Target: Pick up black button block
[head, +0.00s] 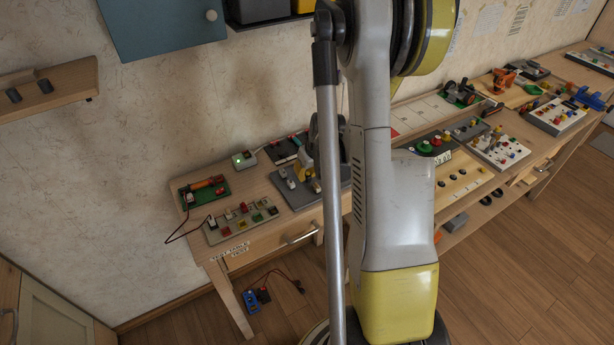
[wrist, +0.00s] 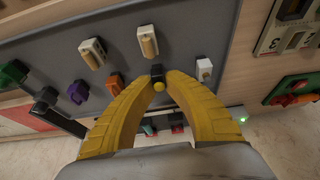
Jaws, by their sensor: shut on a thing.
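The black button block (wrist: 157,71) is small and dark, with a round yellow button, and sits between my fingertips in the wrist view. My gripper (wrist: 158,80) has two curved yellow fingers, shut on the block. I cannot tell whether the block touches the grey board (wrist: 200,25) under it. In the head view my gripper (head: 304,172) shows as a small yellow shape over the grey board (head: 298,199), partly behind my arm; the block cannot be made out there.
White blocks with tan parts (wrist: 148,41) (wrist: 92,52) and a white switch block (wrist: 204,69) stand close by on the board. Purple (wrist: 78,92) and green (wrist: 12,73) pieces are at the left. A switch panel (head: 241,219) lies on the wooden table.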

